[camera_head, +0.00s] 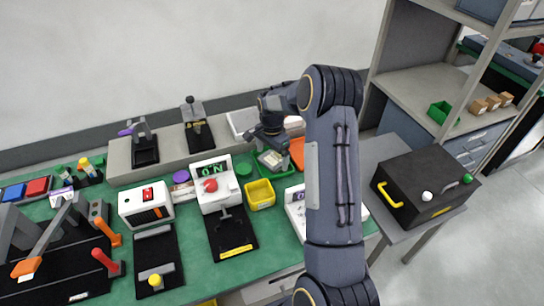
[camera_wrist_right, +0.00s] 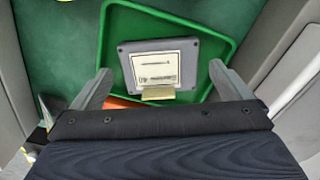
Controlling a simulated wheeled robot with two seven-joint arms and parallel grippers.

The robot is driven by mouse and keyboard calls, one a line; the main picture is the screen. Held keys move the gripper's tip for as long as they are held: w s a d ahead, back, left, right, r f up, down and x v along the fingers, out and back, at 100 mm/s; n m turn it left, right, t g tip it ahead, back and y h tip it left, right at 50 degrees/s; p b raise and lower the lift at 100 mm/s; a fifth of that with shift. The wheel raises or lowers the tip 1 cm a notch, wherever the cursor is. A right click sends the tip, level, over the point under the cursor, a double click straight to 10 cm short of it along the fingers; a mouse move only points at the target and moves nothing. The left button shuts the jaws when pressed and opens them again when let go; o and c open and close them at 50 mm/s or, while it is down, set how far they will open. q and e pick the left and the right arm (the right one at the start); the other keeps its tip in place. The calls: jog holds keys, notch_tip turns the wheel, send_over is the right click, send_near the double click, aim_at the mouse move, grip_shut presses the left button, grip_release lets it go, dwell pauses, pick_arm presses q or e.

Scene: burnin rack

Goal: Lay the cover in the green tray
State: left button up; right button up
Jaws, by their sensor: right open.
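The cover (camera_wrist_right: 187,48) is a grey square plate with a white printed label and a pale yellow tab at its near edge. In the right wrist view it appears to lie inside the raised rim of the green tray (camera_wrist_right: 108,40). In the head view the cover (camera_head: 271,160) and green tray (camera_head: 283,171) are small and partly hidden by my right arm. My right gripper (camera_wrist_right: 160,70) is open, with one finger to each side of the cover and visible gaps between; it also shows above the tray in the head view (camera_head: 273,147). My left gripper is out of view.
A yellow bin (camera_head: 260,196) stands just in front of the tray. An orange item (camera_head: 297,152) lies close on the right. A black box with a yellow handle (camera_head: 425,185) sits on a side table.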

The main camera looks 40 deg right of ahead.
notch_tip(320, 180, up, 11)
jog(key=s+a+r+n+t+y, duration=0.1)
jog(key=s+a+r+n+t, duration=0.1)
jog(key=s+a+r+n, duration=0.35)
jog(key=s+a+n+t+y, duration=0.1)
jog(key=s+a+n, duration=0.4)
jog(key=s+a, duration=0.3)
jog(key=s+a+n+t+y, duration=0.1)
jog(key=s+a+n+t, duration=0.1)
jog(key=s+a+n, duration=0.3)
jog(key=s+a+r, duration=0.1)
jog(key=s+a, duration=0.3)
jog(key=s, duration=0.5)
jog(key=shift+s+t+y+b, duration=0.2)
jog(key=shift+t+y+b, duration=0.1)
jog(key=shift+y, duration=0.1)
